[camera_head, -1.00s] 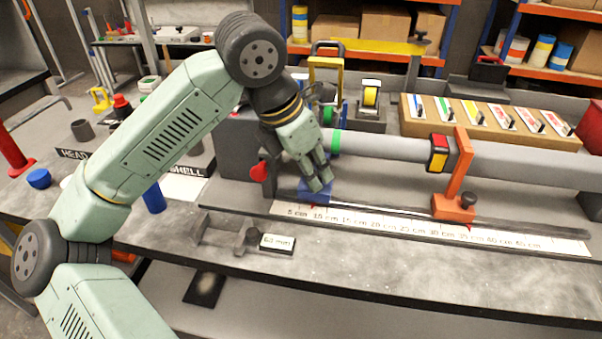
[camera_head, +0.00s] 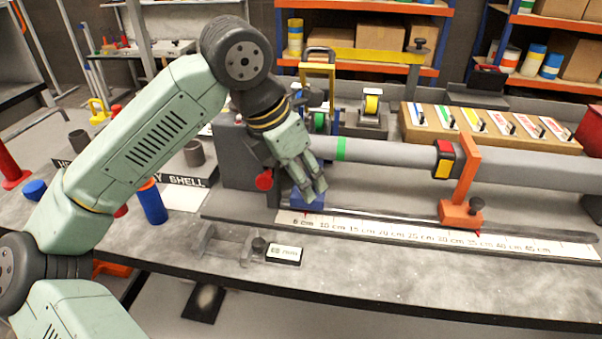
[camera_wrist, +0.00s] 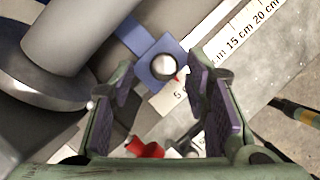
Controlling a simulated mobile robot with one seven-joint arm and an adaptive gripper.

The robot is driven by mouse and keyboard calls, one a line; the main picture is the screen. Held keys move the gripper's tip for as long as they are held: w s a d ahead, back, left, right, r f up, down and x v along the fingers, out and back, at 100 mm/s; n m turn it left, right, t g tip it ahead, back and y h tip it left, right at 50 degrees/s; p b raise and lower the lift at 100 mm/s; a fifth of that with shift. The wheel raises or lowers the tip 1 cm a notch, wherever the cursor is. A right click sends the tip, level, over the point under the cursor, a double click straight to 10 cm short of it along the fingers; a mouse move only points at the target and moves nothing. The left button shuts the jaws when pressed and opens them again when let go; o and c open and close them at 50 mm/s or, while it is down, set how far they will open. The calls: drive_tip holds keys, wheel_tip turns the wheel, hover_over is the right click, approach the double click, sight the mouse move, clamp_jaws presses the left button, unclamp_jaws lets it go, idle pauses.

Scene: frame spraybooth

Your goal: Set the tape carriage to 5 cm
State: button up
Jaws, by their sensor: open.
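A blue carriage (camera_head: 308,201) sits on the rail at the low end of the scale (camera_head: 400,232). In the head view my gripper covers much of it. The wrist view shows the blue carriage (camera_wrist: 148,72) with a round pale knob (camera_wrist: 163,66) on top. A small red pointer lies by the scale near the 5 mark; its exact reading I cannot tell. My gripper (camera_head: 312,196) is open and empty, pointing down over the carriage. In the wrist view the knob appears between its fingers (camera_wrist: 164,80), with gaps on both sides. An orange carriage (camera_head: 461,212) stands near 35 cm.
A grey tube (camera_head: 390,153) with a green band runs behind the rail, close to my gripper. A small label block (camera_head: 284,255) lies in front of the rail. The bench front at right is clear.

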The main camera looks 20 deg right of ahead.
drive_tip(key=v, duration=1.2)
drive_tip(key=shift+s, duration=0.1)
